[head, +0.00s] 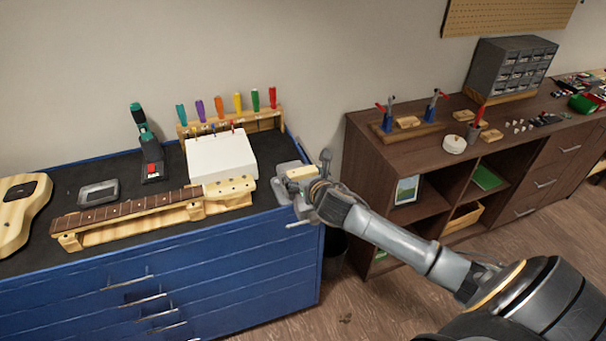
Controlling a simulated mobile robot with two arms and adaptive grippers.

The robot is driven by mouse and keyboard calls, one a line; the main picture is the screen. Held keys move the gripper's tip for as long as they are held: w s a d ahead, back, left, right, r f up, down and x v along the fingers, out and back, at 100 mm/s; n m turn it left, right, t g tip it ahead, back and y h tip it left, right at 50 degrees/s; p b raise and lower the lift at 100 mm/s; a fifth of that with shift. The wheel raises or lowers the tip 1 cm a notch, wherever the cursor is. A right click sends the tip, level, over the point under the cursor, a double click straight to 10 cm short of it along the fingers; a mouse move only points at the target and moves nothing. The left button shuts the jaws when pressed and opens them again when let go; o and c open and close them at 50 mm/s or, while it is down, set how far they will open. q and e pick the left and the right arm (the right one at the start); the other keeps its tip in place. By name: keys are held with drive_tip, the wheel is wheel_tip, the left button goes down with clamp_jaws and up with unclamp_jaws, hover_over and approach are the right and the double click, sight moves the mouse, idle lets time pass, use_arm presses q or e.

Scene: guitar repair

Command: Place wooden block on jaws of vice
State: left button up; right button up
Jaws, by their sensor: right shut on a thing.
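The grey vice (284,170) is mounted at the right front corner of the blue workbench. A small pale wooden block (300,173) is at the top of the vice, by its jaws. I cannot tell whether it rests on them or is just above. My right gripper (314,182) comes in from the right and is shut on the block's right end. My gripper and wrist hide part of the vice and its handle side. My left gripper is not in view.
A brown cabinet (400,150) with small tools stands to the right, across a floor gap.

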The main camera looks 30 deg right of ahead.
drive_tip(key=o, duration=1.2)
drive_tip(key=shift+f, duration=0.1)
drive_tip(key=shift+c, duration=0.2)
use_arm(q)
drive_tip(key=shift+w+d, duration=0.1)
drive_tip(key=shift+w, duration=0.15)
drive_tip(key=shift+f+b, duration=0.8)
use_arm(e)
drive_tip(key=v, duration=1.2)
